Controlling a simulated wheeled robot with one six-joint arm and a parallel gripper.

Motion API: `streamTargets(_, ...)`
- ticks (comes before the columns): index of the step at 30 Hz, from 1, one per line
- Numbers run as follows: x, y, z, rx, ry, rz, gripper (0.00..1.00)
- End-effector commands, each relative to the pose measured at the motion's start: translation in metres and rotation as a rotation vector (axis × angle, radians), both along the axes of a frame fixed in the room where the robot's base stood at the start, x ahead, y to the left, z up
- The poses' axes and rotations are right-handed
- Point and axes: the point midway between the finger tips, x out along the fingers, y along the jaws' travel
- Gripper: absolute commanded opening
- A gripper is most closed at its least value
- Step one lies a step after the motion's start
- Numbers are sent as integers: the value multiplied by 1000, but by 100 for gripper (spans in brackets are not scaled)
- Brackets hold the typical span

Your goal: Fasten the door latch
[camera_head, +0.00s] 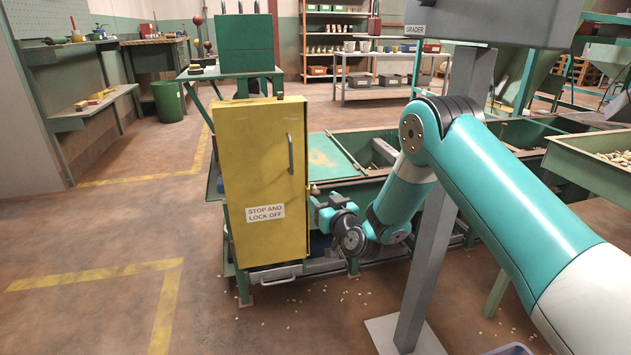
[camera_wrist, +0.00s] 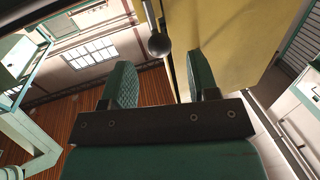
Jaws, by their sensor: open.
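The yellow door (camera_head: 255,210) carries a "STOP AND LOCK OFF" sign (camera_head: 265,213) and a vertical grey handle (camera_head: 290,153). Its yellow surface (camera_wrist: 225,30) fills the upper right of the wrist view. A round dark knob (camera_wrist: 158,45) on a metal rod, apparently the latch lever, shows just beyond my fingertips. My gripper (camera_wrist: 160,65) is open, with its green fingers apart and the knob lined up between them. I cannot tell whether the fingers touch it. In the head view my gripper (camera_head: 316,206) is beside the door's lower right edge. The latch's catch is not clear.
A grey post (camera_head: 430,240) stands right of my wrist, and my arm passes close to it. Green troughs (camera_head: 335,160) lie behind the door. A hopper tray of nuts (camera_head: 600,165) is at right. Open floor (camera_head: 90,245) lies left of the door.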

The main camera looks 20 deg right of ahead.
Motion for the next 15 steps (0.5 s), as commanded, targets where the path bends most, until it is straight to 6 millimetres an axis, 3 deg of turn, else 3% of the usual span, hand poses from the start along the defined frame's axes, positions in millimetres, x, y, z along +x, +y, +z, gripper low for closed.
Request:
streamTargets(9,38,8,-2,0,-1,2,54)
streamTargets(15,49,10,-2,2,1,-2,54)
